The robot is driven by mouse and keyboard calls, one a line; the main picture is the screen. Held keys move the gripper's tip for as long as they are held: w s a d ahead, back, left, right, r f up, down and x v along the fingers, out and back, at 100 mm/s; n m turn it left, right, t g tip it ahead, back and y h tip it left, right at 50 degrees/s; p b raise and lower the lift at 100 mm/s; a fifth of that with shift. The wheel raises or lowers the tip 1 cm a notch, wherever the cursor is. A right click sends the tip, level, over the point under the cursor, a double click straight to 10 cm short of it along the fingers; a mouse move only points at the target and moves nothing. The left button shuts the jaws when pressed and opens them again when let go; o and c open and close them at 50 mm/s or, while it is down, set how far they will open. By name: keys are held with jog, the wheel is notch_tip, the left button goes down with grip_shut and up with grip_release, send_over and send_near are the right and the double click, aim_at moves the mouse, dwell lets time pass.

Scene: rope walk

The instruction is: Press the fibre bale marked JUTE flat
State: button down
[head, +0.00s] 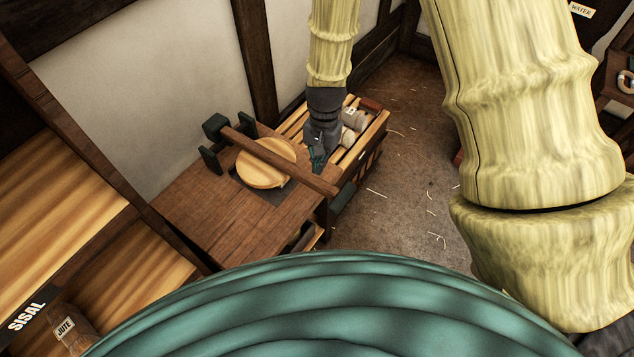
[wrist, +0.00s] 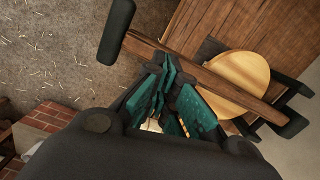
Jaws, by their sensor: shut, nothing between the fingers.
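A small brown block with a JUTE label (head: 64,328) shows at the lower left of the head view, partly hidden by my teal body. A press stands on a wooden table, with a long wooden lever (head: 240,139) over a pale round plate (head: 265,170). The lever (wrist: 215,84) and round plate (wrist: 238,82) also show in the wrist view. No bale is visible under the plate. My gripper (head: 317,160) is shut and empty, close beside the lever's right part. Its teal fingers (wrist: 165,75) point at the lever; I cannot tell whether they touch it.
A slatted wooden bench (head: 377,124) with white rolls (head: 350,128) stands behind my gripper. A SISAL label (head: 27,315) is on the shelf (head: 75,215) at left. Bricks (wrist: 45,117) show in the wrist view. The floor (head: 395,200) right of the table is open, with scattered fibres.

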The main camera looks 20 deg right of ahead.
aim_at(318, 181)
jog(key=f, duration=0.1)
jog(key=w+f+b, duration=0.1)
jog(key=shift+w+a+f, duration=0.1)
jog(key=shift+w+f, duration=0.15)
jog(key=shift+f, duration=0.1)
jog(key=shift+s+f+b, duration=0.4)
jog(key=shift+f+b, duration=0.2)
jog(key=shift+b, duration=0.2)
notch_tip(318, 181, down, 3)
jog(key=shift+a+r+b, duration=0.1)
jog(key=shift+b, duration=1.1)
jog(key=shift+s+f+b, duration=0.1)
jog(key=shift+f+b, duration=0.4)
jog(key=shift+f, duration=0.1)
